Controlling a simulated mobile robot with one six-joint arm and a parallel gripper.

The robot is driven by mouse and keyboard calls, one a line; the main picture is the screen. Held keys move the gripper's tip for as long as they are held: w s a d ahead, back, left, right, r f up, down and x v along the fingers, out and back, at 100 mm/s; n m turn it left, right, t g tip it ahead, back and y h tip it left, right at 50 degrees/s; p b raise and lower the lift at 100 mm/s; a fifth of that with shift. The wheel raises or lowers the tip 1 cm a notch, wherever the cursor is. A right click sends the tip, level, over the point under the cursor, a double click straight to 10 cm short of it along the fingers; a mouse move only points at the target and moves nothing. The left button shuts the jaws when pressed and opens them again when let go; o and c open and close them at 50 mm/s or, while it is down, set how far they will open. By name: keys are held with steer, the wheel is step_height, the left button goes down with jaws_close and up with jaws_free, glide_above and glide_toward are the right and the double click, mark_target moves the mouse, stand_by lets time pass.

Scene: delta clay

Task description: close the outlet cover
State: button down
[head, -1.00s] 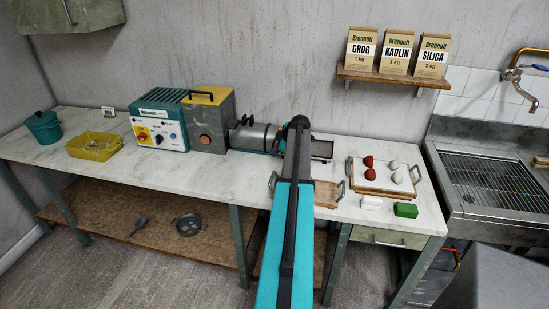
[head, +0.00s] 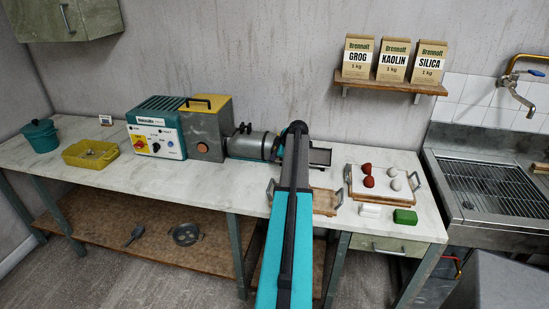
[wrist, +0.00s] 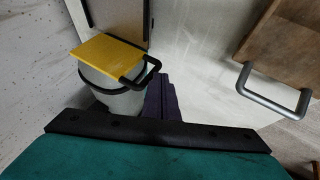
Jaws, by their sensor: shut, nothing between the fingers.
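The extruder's grey barrel (head: 250,145) runs right from its box on the bench. Its outlet end is hidden behind my arm in the head view. In the wrist view, a yellow plate (wrist: 103,55) with a black handle (wrist: 152,72) lies across the end of the grey barrel (wrist: 112,98); it looks like the outlet cover. I cannot tell how far open it stands. My gripper (wrist: 161,88) shows as dark fingers, shut and empty, just beside the handle and barrel. Whether they touch the handle is unclear. My arm hides the gripper in the head view.
A wooden board with metal handles (head: 323,202) lies right of my arm, its handle close in the wrist view (wrist: 275,95). A tray (head: 380,197) with red and white lumps, a white block (head: 370,210) and a green block (head: 404,216) are farther right. The wall is behind.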

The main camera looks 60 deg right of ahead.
steer(key=s+a+r+b, duration=0.4)
steer(key=s+a+r, duration=0.1)
steer(key=s+r, duration=0.2)
steer(key=shift+s+a+r, duration=0.2)
steer(key=shift+a+r, duration=0.1)
steer(key=shift+r, duration=0.15)
stand_by(0.7)
